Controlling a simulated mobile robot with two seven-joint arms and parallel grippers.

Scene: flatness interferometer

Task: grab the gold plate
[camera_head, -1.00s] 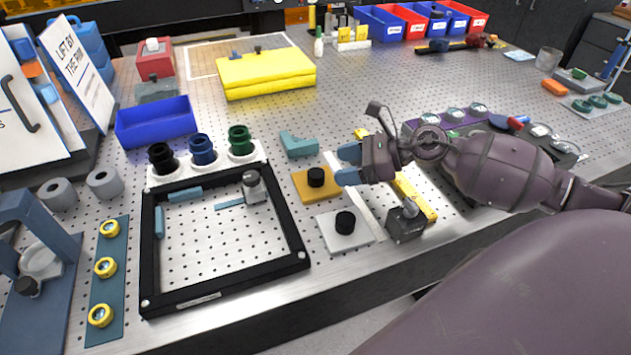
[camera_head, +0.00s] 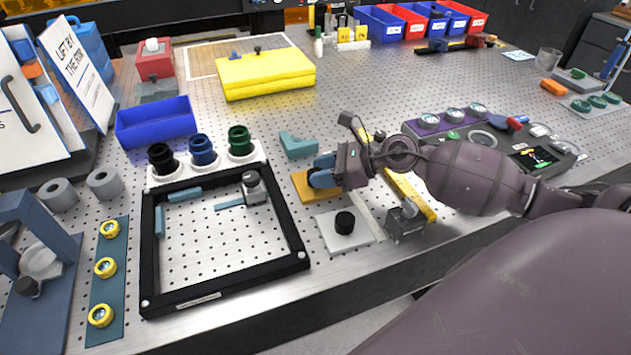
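The gold plate (camera_head: 301,187) lies flat on the perforated bench top, just right of the black square frame. It has a black knob on top, now hidden behind my fingers. My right gripper (camera_head: 322,170) reaches in from the right, with its blue fingertips over the plate at the knob. One finger is on the far side and one on the near side. Whether they are closed on the knob cannot be made out. The plate appears to rest on the bench. My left gripper is not in view.
A silver plate (camera_head: 336,238) with a black knob lies just in front. A small dark block (camera_head: 406,225) and a yellow bar (camera_head: 418,200) are to the right. A teal angled piece (camera_head: 298,146) sits behind. The black frame (camera_head: 287,225) borders the left.

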